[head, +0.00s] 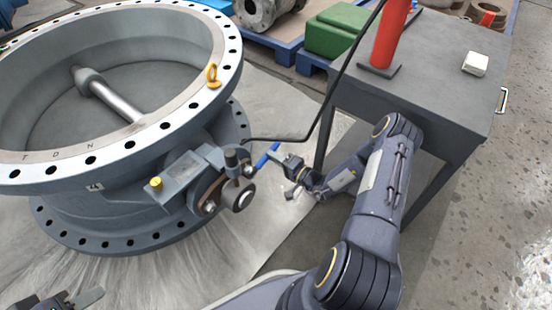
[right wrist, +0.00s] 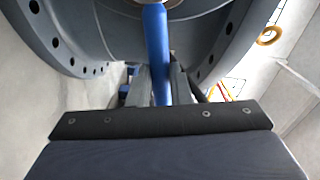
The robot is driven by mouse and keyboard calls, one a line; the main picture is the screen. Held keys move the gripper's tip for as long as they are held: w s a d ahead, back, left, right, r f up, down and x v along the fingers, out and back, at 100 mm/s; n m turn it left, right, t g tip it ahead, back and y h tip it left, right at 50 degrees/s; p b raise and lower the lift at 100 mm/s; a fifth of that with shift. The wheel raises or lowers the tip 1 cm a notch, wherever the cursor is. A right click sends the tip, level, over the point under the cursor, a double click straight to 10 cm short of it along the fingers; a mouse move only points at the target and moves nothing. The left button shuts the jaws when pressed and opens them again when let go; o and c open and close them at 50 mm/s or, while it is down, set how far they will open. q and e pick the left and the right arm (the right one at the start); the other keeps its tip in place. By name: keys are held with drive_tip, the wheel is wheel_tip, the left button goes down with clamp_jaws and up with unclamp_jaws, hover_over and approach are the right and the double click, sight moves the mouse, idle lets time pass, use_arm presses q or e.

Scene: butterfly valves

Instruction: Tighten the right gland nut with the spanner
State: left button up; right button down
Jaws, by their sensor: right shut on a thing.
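The large grey butterfly valve (head: 140,150) lies at the left in the head view. On its near right side is a gland flange around a shaft end (head: 240,197). The right gland nut (head: 249,171) sits at the flange's right end, another nut (head: 209,207) at its left end. My right gripper (head: 279,160) is shut on the blue spanner (head: 266,156). The spanner's handle (right wrist: 158,45) stands between the fingers in the right wrist view. Its head end is by the right nut; I cannot tell whether it is seated. My left gripper (head: 82,300) is partly visible, its jaws unclear.
A grey table (head: 440,65) at the right bears a red cylinder (head: 390,35) and a small white block (head: 475,63). Green boxes (head: 335,30) stand at the back. Floor in front of the valve is clear.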

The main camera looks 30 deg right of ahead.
drive_tip(key=shift+w, duration=0.15)
drive_tip(key=shift+w+a+r, duration=0.1)
drive_tip(key=shift+w+a, duration=0.1)
drive_tip(key=shift+w, duration=0.2)
idle(0.9)
wheel_tip(320, 180, down, 7)
drive_tip(key=a+m+b, duration=0.1)
drive_tip(key=m+b, duration=0.3)
drive_tip(key=m, duration=0.5)
drive_tip(key=shift+s+a+m, duration=0.15)
drive_tip(key=shift+a+m, duration=0.1)
drive_tip(key=shift+m, duration=0.05)
idle(0.4)
